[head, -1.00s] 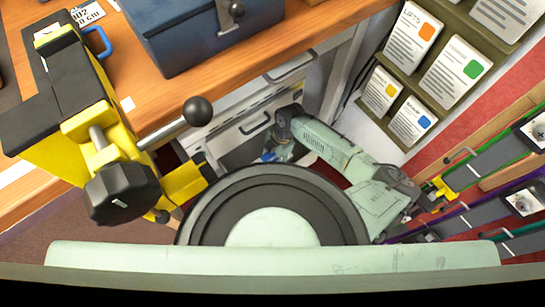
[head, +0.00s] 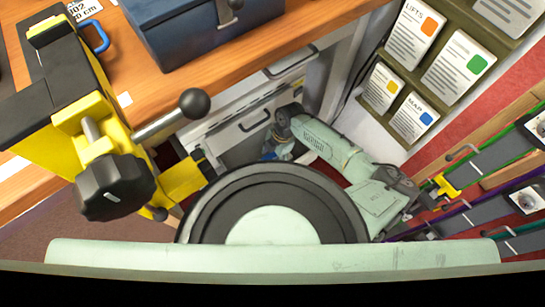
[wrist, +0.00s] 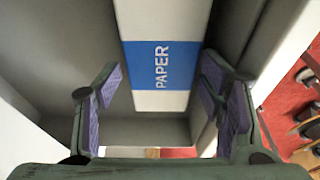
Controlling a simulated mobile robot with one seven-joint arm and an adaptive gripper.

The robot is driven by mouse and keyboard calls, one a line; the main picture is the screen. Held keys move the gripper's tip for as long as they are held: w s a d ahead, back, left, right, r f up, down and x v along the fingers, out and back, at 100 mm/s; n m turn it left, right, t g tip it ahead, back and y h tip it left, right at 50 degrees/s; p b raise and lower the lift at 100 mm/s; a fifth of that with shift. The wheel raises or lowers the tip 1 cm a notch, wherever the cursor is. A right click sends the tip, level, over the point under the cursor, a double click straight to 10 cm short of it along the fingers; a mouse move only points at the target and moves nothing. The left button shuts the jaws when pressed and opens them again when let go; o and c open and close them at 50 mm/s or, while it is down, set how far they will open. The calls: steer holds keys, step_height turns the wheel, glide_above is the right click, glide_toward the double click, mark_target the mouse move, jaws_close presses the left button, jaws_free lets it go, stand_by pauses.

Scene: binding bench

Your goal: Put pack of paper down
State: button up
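The pack of paper (wrist: 162,65) is white with a blue band lettered PAPER. It shows in the wrist view, lying inside a grey-walled space (wrist: 60,45). My gripper (wrist: 161,95) is open, with one purple-padded finger at each side of the pack's near end. Gaps show between the pads and the pack in this view; I cannot tell how deep the fingers reach. In the head view my arm bends down beside the bench drawers, and the gripper and the pack cannot be made out there.
A wooden bench (head: 235,75) carries a blue box (head: 190,30) and a black-and-yellow device (head: 95,120) with a ball-ended lever. Drawers (head: 245,130) are under the bench. Card racks (head: 385,65) stand at the right, above red floor.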

steer(key=b+v, duration=0.1)
steer(key=v, duration=1.2)
steer(key=shift+a, duration=0.15)
steer(key=shift+r, duration=0.1)
